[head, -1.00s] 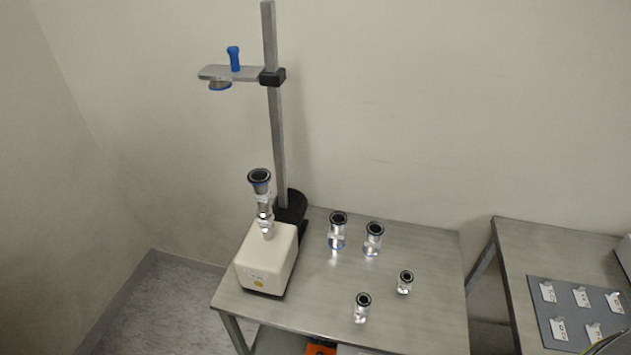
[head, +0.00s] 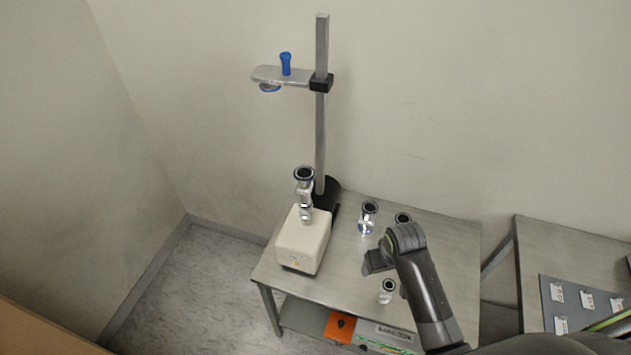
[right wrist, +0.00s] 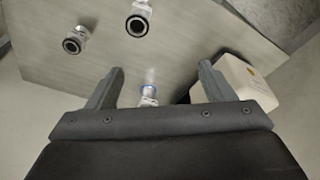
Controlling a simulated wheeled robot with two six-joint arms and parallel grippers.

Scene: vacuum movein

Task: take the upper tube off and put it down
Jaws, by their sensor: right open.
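The upper tube (head: 304,183) is a chrome fitting with a dark round flange on top. It stands upright on a shorter silver piece (head: 305,212) on the cream pump box (head: 301,243). My right gripper (head: 369,265) is over the table, to the right of the pump and apart from the tube. In the right wrist view its two fingers (right wrist: 160,76) are spread, with a fitting (right wrist: 148,92) showing between and below them, not gripped. The pump box shows there at the right (right wrist: 247,82); the upper tube cannot be made out. My left gripper is not in view.
Several chrome fittings stand on the metal table (head: 335,277), some partly behind my right arm. A stand (head: 321,130) behind the pump carries a clamp plate with a blue knob (head: 286,64). A second table (head: 530,250) with labelled pieces is at right.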

